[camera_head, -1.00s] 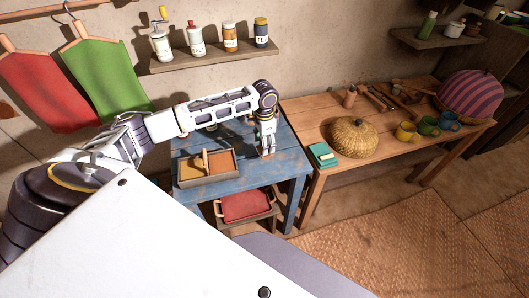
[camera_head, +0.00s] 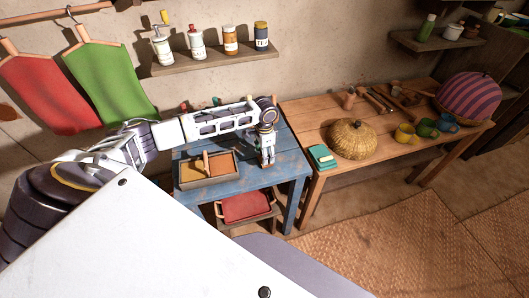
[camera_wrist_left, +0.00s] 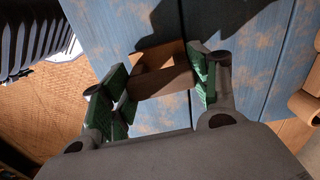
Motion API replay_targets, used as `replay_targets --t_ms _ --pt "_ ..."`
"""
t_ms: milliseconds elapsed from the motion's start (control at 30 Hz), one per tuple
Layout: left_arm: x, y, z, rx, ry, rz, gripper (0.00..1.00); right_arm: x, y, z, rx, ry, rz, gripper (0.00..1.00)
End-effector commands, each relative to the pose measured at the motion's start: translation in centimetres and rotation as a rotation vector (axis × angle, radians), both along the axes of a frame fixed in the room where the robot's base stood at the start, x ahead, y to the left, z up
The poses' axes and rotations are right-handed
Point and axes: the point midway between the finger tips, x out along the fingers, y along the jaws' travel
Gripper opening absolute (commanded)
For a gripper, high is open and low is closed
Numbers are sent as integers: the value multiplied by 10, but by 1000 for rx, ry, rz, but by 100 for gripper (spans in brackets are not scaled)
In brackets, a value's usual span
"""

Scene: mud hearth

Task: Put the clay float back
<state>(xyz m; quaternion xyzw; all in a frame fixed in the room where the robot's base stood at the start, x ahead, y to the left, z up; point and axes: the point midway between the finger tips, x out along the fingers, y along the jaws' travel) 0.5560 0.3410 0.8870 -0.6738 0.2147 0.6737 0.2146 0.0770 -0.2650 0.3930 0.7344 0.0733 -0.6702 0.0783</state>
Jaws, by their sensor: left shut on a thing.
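My left gripper (camera_head: 267,162) points down over the right part of the blue table (camera_head: 265,180). In the left wrist view the left gripper (camera_wrist_left: 160,88) has its green pads on both sides of a brown, block-like thing, which looks like the clay float (camera_wrist_left: 160,78). It is shut on this thing, close to the blue tabletop. I cannot tell if the thing touches the table. The gripper mostly hides it in the head view. A grey tray (camera_head: 207,182) with a yellowish and a brown part stands left of the gripper. My right gripper is not in view.
The wooden table (camera_head: 380,165) to the right bears a woven dome (camera_head: 353,139), a green box (camera_head: 322,156) and several cups. A wall shelf (camera_head: 215,57) holds several bottles.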

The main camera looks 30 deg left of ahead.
Motion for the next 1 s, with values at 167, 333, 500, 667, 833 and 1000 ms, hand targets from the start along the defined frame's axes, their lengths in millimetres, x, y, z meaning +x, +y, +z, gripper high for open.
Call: replay_targets --t_ms 167,333,500,667,833,1000 --pt "0 0 -5 1 -1 -1 41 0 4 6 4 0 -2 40" --pt "0 0 -6 1 -1 -1 41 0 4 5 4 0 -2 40" --pt "0 0 -7 0 0 -1 41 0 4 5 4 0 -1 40" --pt "0 0 -7 1 1 -1 76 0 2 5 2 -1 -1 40" --pt "0 0 -7 1 1 -1 82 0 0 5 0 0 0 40" --pt "0 0 -7 1 1 -1 82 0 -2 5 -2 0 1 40"
